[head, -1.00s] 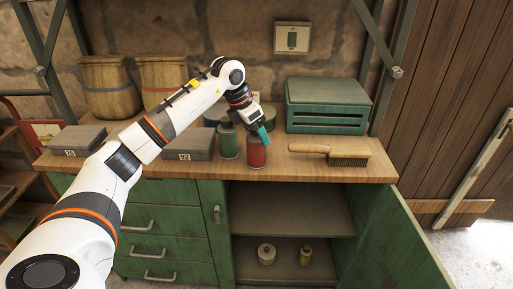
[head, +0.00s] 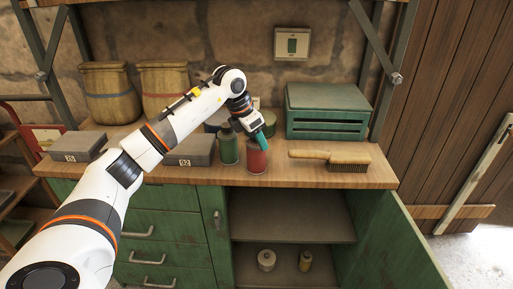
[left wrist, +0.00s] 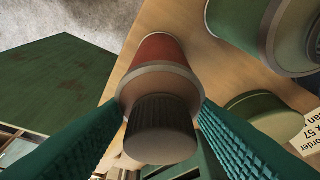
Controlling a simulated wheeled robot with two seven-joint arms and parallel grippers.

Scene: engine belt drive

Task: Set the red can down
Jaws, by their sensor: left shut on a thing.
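The red can (head: 257,159) is upright at the front of the wooden bench top (head: 310,178). Its base looks at or very close to the wood; I cannot tell whether it touches. My right gripper is not in view.
A green can (head: 228,149) stands just left of the red can. A brush (head: 330,157) lies to the right, with a green crate (head: 326,112) behind it. A grey box (head: 190,150) is further left. The cabinet door (head: 395,245) below stands open.

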